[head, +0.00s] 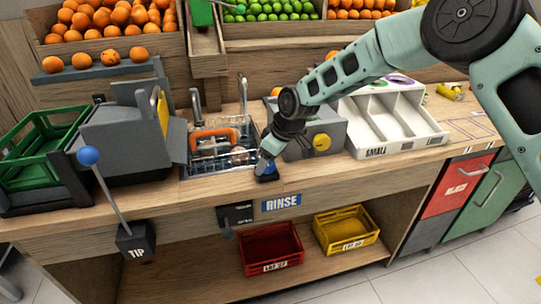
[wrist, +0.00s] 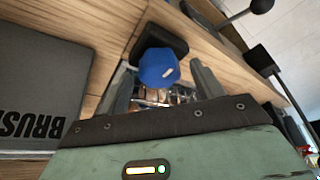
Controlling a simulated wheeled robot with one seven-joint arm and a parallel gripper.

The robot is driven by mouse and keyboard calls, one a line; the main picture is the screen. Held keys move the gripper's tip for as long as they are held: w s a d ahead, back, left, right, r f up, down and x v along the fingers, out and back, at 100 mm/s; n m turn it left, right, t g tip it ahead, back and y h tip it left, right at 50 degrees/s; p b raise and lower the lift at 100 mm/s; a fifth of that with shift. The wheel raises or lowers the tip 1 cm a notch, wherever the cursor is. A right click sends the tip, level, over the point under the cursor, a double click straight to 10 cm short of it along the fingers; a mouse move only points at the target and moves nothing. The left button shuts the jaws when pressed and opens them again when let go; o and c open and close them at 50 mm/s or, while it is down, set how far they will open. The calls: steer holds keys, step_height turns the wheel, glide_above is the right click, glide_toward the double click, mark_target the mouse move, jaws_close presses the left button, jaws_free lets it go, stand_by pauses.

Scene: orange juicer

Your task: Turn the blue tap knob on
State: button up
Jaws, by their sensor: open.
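The blue tap knob (wrist: 158,67) shows in the wrist view as a rounded blue cap with a small pale mark, on a dark base. In the head view its dark base (head: 266,177) sits on the counter right of the sink, and the knob itself is mostly hidden by my gripper. My gripper (head: 266,163) is lowered over it. In the wrist view the fingers of my gripper (wrist: 161,72) are apart, one on each side of the knob. I cannot tell whether either finger touches it.
The sink (head: 219,150) with a rack and an orange-handled item lies left of my gripper. A grey box with a yellow knob (head: 322,142) stands close on the right. The BRUSH box (wrist: 40,85) is at left in the wrist view. A blue-ball TIP lever (head: 88,155) is further left.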

steer(key=b+v, duration=0.1)
steer(key=v, duration=1.6)
steer(key=shift+d+b, duration=0.2)
steer(key=shift+b, duration=0.15)
steer(key=shift+s+r, duration=0.15)
steer(key=shift+s, duration=0.05)
steer(key=s+d+f+m+h, duration=0.1)
steer(key=s+d, duration=0.2)
steer(key=s, duration=0.9)
steer(key=s+d+f+m+g+h, duration=0.1)
steer(key=s+d+f+m, duration=0.1)
steer(key=s, duration=1)
steer(key=s+d+f+m+g+h, duration=0.1)
steer(key=s+d, duration=0.3)
steer(key=s, duration=0.7)
steer(key=shift+s+d+f+m, duration=0.4)
steer(key=shift+f, duration=0.3)
